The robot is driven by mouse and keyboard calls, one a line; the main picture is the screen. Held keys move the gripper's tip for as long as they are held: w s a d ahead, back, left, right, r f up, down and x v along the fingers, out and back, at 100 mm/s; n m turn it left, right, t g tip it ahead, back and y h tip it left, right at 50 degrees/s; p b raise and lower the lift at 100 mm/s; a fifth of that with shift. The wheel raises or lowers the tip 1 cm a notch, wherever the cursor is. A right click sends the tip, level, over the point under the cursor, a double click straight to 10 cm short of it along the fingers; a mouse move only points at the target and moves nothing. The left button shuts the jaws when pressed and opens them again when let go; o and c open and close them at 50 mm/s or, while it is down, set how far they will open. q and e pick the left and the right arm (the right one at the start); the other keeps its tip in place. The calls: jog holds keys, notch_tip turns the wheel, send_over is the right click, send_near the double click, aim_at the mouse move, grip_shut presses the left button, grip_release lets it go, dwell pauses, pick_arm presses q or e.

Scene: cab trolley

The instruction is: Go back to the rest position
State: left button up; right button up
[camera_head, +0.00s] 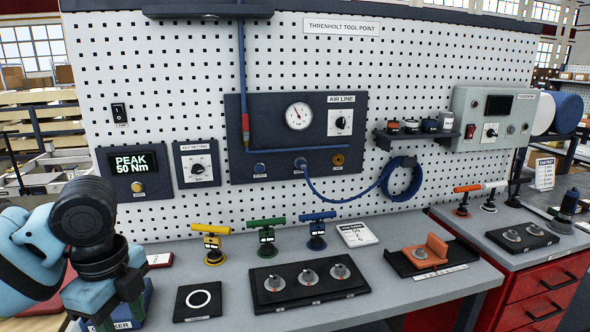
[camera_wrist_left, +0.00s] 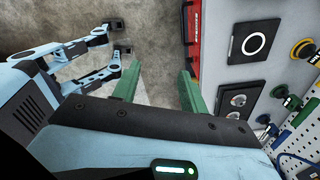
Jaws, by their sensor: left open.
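My left gripper (camera_head: 117,311) hangs at the lower left of the head view, pointing down in front of the bench's left end. Its two green fingers also show in the left wrist view (camera_wrist_left: 162,84), spread apart with nothing between them. In the head view it partly covers a blue box (camera_head: 146,305) with partly hidden lettering; whether they touch cannot be told. My right gripper is in neither view.
The grey bench (camera_head: 220,258) holds yellow, green and blue T-handled tools, a black pad with a white ring (camera_head: 198,302), a three-dial plate (camera_head: 309,284) and an orange block (camera_head: 430,252). A pegboard (camera_head: 420,60) rises behind. Grey floor (camera_wrist_left: 150,20) is open beside the bench.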

pick_arm(q)
jog(key=s+d+f+n+t+h, duration=0.1)
jog(key=d+f+n+t+h, duration=0.15)
jog(key=d+f, duration=0.45)
jog(key=d+f+n+t+h, duration=0.1)
jog(key=d+f+n+h, duration=0.15)
jog(key=f, duration=0.75)
jog(key=s+d+f+n+t+h, duration=0.15)
jog(key=d+f+n, duration=0.3)
jog(key=f, duration=0.45)
jog(key=s+a+f+n+t+y, duration=0.2)
jog(key=s+a+f+n, duration=0.2)
jog(key=s+f, duration=0.3)
jog(key=s+a+f+n+t+y, duration=0.1)
jog(key=s+a+f+n, duration=0.3)
jog(key=s+f, duration=0.4)
jog(key=s+y, duration=0.1)
jog(key=s, duration=0.5)
jog(key=shift+s+a+t+y, duration=0.25)
jog(key=shift+a+t+y, duration=0.1)
jog(key=shift+t, duration=0.05)
